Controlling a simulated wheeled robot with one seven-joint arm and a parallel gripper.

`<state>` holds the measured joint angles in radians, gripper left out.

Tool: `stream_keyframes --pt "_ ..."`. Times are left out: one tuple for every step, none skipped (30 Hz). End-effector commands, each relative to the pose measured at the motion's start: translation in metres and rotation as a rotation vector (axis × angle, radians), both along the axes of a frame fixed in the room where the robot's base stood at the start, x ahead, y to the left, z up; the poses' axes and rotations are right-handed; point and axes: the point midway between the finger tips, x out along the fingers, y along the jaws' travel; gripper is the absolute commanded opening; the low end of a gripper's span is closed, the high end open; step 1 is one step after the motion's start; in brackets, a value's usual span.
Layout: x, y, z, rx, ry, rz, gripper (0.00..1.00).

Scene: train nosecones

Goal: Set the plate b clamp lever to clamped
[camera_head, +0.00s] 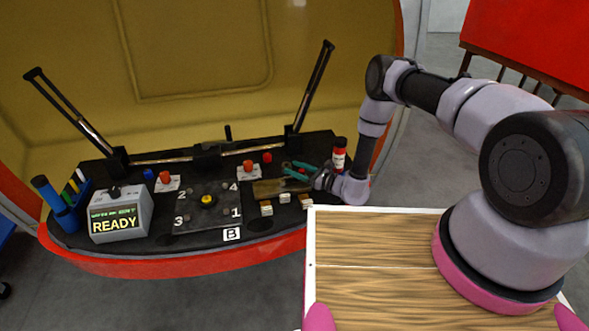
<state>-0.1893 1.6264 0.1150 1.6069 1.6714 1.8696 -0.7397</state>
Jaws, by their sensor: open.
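Plate b (180,222) is a dark square plate on the black deck inside the red-edged nosecone, with a white B label (231,234) at its front right. Its corners are numbered 1 to 4. A yellow round piece (208,200) sits at its middle. I cannot make out a clamp lever for certain, nor its setting. A short black upright handle (227,132) stands behind the plate, at the bar's middle. My gripper (300,172) is low over the deck's right side, right of plate b and apart from it. It is open; its fingertips are small and hard to make out.
A grey box reading READY (120,214) and a blue cup of pens (66,214) stand at left. Orange knobs on white pads (248,170), a red bottle (339,155), a brown flat tool (275,188) and small blocks (285,198) lie around. Two black posts (315,85) rise behind.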

Motion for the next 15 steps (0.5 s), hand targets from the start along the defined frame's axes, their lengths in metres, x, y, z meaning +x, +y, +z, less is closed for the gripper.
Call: stream_keyframes --pt "0.0014 0.0032 0.0001 0.0 -0.001 0.0 0.57" --pt "0.002 0.0043 0.0001 0.0 -0.001 0.0 0.57" --pt "0.0025 0.0053 0.0001 0.0 0.0 0.0 0.57" --pt "0.0027 0.0057 0.0001 0.0 0.0 0.0 0.57" --pt "0.0029 0.0059 0.0 0.0 0.0 0.0 0.57" --pt "0.003 0.006 0.0001 0.0 0.0 0.0 0.57" --pt "0.0031 0.006 0.0001 0.0 0.001 0.0 0.57" --pt "0.003 0.0059 0.0 0.0 0.001 0.0 0.57" --pt "0.003 0.0058 0.0001 0.0 0.001 0.0 0.57" --pt "0.003 0.0058 0.0001 0.0 0.0 0.0 0.57" --pt "0.003 0.0058 0.0001 0.0 0.0 0.0 0.57" --pt "0.0029 0.0057 0.0001 0.0 0.0 0.0 0.42" --pt "0.0029 0.0057 0.0001 0.0 0.0 0.0 0.3" --pt "0.0029 0.0057 0.0001 0.0 0.0 0.0 0.19" --pt "0.0029 0.0057 0.0001 0.0 0.0 0.0 0.04"
